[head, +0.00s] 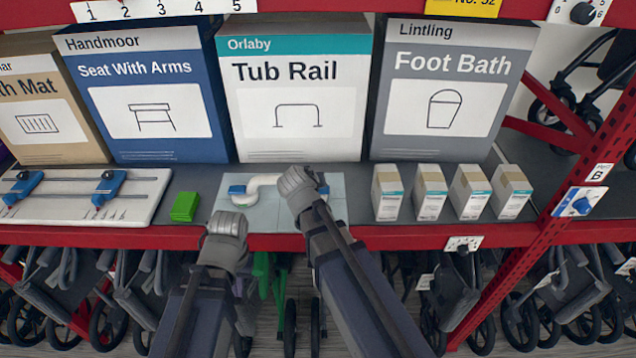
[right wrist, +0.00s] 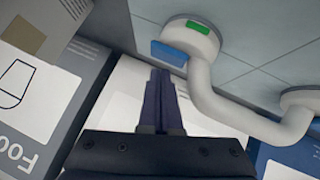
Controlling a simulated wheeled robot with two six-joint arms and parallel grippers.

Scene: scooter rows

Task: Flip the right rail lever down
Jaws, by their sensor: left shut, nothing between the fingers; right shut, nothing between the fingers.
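A white rail (head: 262,182) is mounted on pale tiles (head: 262,217) on the shelf. A blue lever shows at its left end (head: 237,190). At its right end, partly covered by my right gripper, a blue lever (head: 324,189) shows; in the right wrist view this lever (right wrist: 168,53) sits beside a round white flange (right wrist: 190,40) with a green patch (right wrist: 198,27). My right gripper (head: 298,182) is shut and empty; in the right wrist view its fingertips (right wrist: 162,75) are just short of the lever, contact unclear. My left gripper (head: 228,224) is shut and empty near the shelf's front edge.
Large cartons, including the Tub Rail box (head: 298,90) and the Foot Bath box (head: 445,85), stand behind. Several small boxes (head: 428,192) stand to the right. A green block (head: 185,206) and a white panel with blue sliders (head: 85,197) lie left. A red upright (head: 575,190) is at right.

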